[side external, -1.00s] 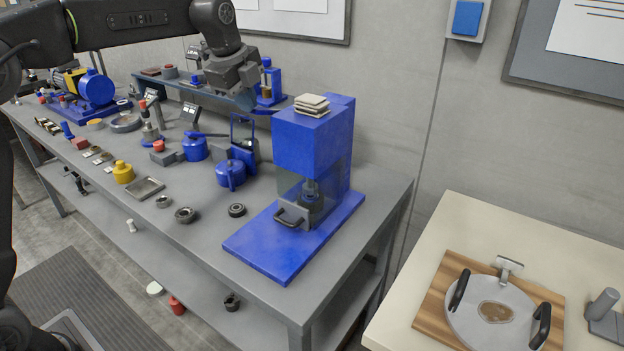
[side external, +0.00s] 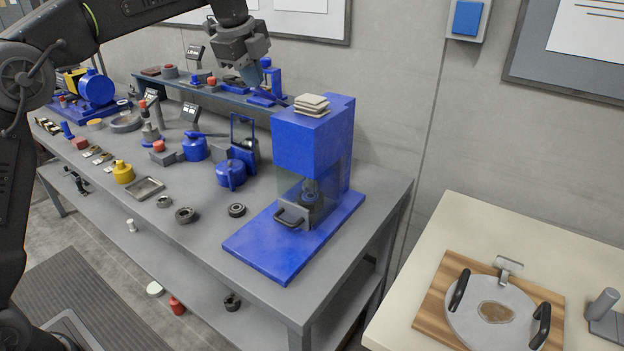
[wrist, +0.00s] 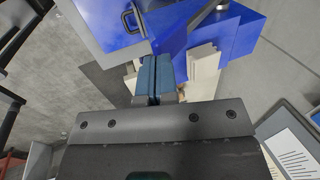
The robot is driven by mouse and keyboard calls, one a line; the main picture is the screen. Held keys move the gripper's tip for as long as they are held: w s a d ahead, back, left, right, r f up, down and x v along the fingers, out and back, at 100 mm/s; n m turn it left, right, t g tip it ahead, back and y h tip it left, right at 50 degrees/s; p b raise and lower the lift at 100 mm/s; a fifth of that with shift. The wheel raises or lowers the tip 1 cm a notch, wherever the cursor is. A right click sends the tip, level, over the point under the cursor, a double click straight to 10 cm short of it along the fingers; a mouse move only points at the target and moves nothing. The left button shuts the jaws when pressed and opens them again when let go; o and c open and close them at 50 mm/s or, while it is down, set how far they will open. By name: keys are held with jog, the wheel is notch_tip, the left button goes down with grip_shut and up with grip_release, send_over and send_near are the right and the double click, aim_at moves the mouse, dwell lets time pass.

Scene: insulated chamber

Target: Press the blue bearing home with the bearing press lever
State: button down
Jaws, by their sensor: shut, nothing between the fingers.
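The blue bearing press (side external: 312,140) stands at the right end of the grey workbench, with a clear guard and a dark handle (side external: 290,219) at its front. A dark ring-like part (side external: 310,197) sits inside under the ram; I cannot tell whether it is the blue bearing. I cannot pick out the press lever clearly. My gripper (side external: 256,78) is up and left of the press, apart from it and empty. The wrist view shows its two blue-grey fingers (wrist: 155,78) together, with the blue press (wrist: 228,32) beyond them.
A stack of pale pads (side external: 312,103) lies on top of the press. A raised shelf (side external: 215,88) with blue fixtures runs behind the bench. Rings, a yellow pot (side external: 123,172) and a blue pot (side external: 231,173) stand left of the press.

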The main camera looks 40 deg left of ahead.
notch_tip(320, 180, up, 6)
dwell(0.6)
